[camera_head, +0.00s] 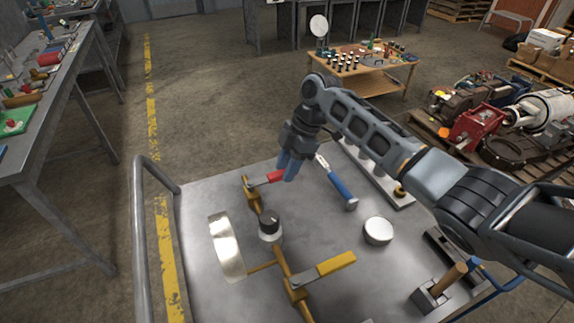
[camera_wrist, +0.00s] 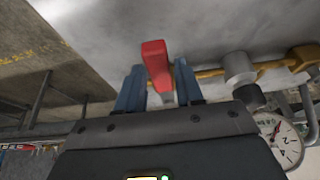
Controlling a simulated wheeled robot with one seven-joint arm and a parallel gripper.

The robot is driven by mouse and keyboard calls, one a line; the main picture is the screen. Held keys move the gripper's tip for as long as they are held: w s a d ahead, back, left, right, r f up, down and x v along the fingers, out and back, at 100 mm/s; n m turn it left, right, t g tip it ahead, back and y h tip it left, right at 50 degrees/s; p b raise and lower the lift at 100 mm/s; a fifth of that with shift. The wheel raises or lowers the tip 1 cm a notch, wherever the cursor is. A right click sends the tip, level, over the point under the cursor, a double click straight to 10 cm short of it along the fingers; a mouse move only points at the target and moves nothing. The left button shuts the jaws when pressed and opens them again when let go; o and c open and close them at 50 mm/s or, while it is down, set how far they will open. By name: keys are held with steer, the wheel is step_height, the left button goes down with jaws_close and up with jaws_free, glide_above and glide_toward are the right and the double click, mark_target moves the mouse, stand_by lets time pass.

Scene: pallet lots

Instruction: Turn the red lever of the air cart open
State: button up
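The air cart's red lever (camera_head: 268,178) sticks out to the right from the brass pipe (camera_head: 252,195) on the cart top. My gripper (camera_head: 289,166) is at the lever's free end, its blue fingers pointing down and hiding that end. In the wrist view the red lever (camera_wrist: 157,62) lies between my two blue fingers (camera_wrist: 160,90), one on each side. Small gaps show beside it, so my gripper looks open around the lever, and I see no firm contact.
A yellow lever (camera_head: 325,269), a dark-topped knob (camera_head: 270,226) and a round gauge (camera_head: 226,247) sit on the same pipework. A blue-handled tool (camera_head: 338,187) and a round tin (camera_head: 378,231) lie to the right on the cart top. A rail (camera_head: 139,240) borders the left side.

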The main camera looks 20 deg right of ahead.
jaws_close()
